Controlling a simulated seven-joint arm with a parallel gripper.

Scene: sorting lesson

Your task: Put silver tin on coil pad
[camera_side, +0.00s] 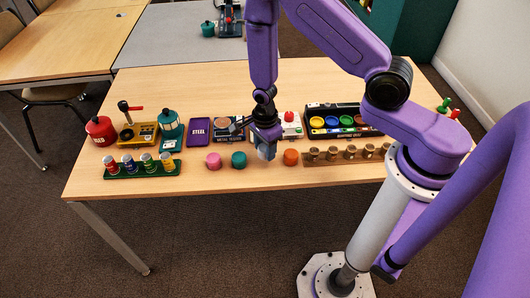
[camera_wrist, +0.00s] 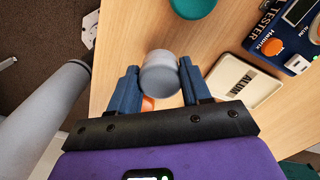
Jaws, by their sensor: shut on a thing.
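My gripper (camera_wrist: 160,82) is shut on the silver tin (camera_wrist: 158,72), a plain grey cylinder held between its two blue fingers in the wrist view. In the side view the gripper (camera_side: 266,144) is over the front middle of the table, with the tin (camera_side: 265,153) low between the fingers; I cannot tell its height above the wood. The metal tester (camera_side: 230,135) stands behind and to the left of it. A copper-coloured round disc on its top (camera_side: 222,123) looks like the coil pad, with nothing seen on it. The wrist view shows only part of the tester (camera_wrist: 285,35).
Teal (camera_side: 238,160) and pink (camera_side: 213,161) pucks lie left of the tin; an orange puck (camera_side: 290,157) lies right. A cream ALUM tray (camera_wrist: 243,82) and purple STEEL tray (camera_side: 198,131) flank the tester. A wooden rack (camera_side: 330,158) stands right.

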